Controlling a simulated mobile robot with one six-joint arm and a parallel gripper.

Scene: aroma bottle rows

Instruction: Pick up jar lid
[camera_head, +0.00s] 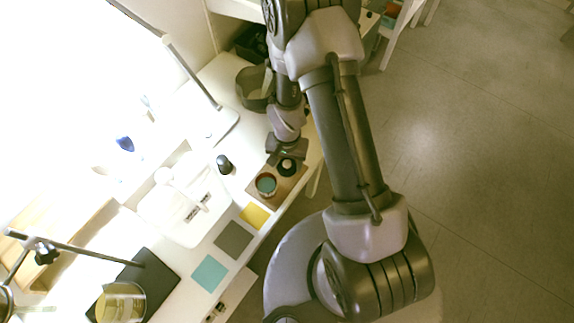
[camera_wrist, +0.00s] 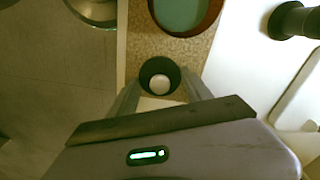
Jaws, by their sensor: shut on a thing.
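The jar lid (camera_wrist: 160,66) is a dark round piece with a pale centre, between my fingertips in the wrist view. It shows in the head view as a small dark disc (camera_head: 288,168) just below my gripper (camera_head: 287,161). My gripper (camera_wrist: 160,84) is shut on the lid, one finger on each side. I cannot tell whether the lid touches the mat or is a little above it. An open reddish-brown jar with teal contents (camera_head: 266,184) stands beside the lid and also shows at the top of the wrist view (camera_wrist: 185,10).
A cork mat (camera_wrist: 140,42) lies under the jar near the table's edge. A dark bottle (camera_head: 224,164) stands to the left. Yellow (camera_head: 255,215), grey (camera_head: 233,240) and teal (camera_head: 209,273) squares lie along the table. A lamp (camera_head: 190,75) rises behind. Open floor lies to the right.

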